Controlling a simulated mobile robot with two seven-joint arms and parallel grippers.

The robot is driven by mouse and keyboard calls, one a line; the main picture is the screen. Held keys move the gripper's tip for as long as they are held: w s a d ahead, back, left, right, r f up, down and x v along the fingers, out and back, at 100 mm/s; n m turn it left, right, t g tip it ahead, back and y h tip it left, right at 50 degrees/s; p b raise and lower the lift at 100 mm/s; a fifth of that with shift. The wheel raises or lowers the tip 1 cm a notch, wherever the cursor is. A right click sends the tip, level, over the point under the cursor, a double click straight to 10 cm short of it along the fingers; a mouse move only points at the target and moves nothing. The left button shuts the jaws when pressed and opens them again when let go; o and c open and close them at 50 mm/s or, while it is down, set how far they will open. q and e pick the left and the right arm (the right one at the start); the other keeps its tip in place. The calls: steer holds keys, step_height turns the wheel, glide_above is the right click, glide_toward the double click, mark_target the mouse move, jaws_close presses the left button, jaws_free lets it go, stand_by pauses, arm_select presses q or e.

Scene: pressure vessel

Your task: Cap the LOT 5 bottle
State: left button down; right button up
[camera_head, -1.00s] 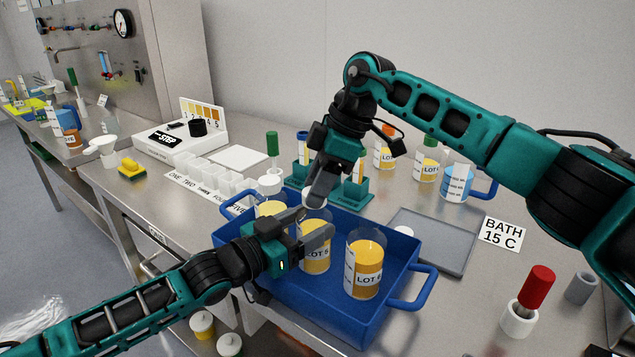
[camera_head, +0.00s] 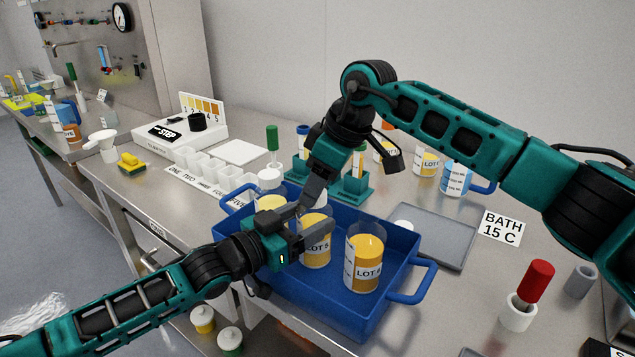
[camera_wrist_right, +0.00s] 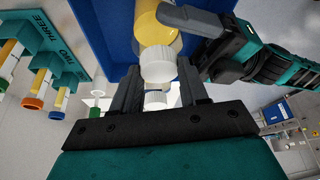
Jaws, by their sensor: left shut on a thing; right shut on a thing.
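The LOT 5 bottle (camera_head: 316,256), clear with amber liquid, stands upright in the blue tray (camera_head: 345,308). My left gripper (camera_head: 306,226) is shut around its upper part. My right gripper (camera_head: 311,199) comes from above and is shut on a white cap (camera_wrist_right: 158,65) at the bottle's top. In the right wrist view the cap sits between the fingers of my right gripper (camera_wrist_right: 159,82), in line with the bottle (camera_wrist_right: 157,22). I cannot tell whether it is threaded on. In the head view my fingers mostly hide the cap.
Another labelled amber bottle (camera_head: 364,268) without a cap stands right of LOT 5 in the tray; a white-capped bottle (camera_head: 270,190) stands behind left. Teal tube racks (camera_head: 352,188) stand close behind my right gripper. A grey flat tray (camera_head: 432,236) lies to the right.

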steer(key=shift+m+t, duration=0.3)
steer(key=shift+m, duration=0.5)
steer(key=o, duration=1)
steer(key=shift+r, duration=0.1)
steer(key=shift+r, duration=2.2)
steer(key=shift+c, duration=0.3)
